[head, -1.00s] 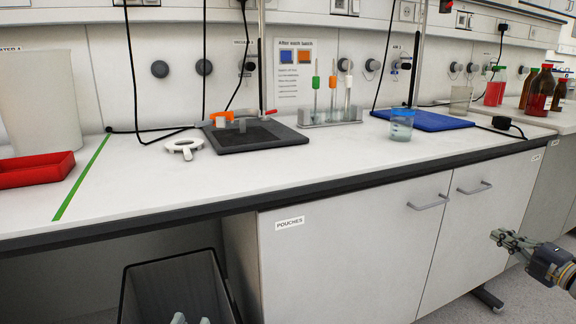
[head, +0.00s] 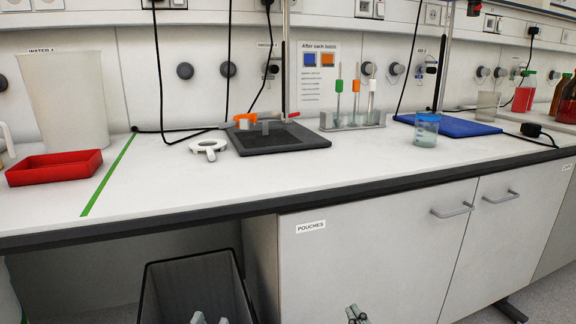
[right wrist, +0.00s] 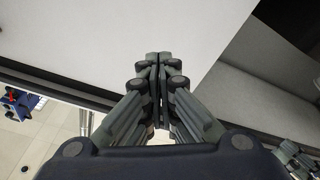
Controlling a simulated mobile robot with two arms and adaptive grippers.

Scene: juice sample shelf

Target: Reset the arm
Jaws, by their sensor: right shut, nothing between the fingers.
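My right gripper (head: 356,315) shows at the bottom edge of the head view, in front of the cabinet marked POUCHES. In the right wrist view its fingers (right wrist: 158,80) are together and nothing is between them. My left gripper (head: 209,319) shows only as two grey tips standing apart at the bottom edge of the head view, in front of the dark bin. Grey finger links, apparently its own, also show at the lower right of the right wrist view (right wrist: 295,158). Its lower part is cut off, and I see nothing held in it.
The bench's front edge (head: 240,203) runs above both grippers. A dark open bin (head: 190,266) stands below. The bench's front strip is clear.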

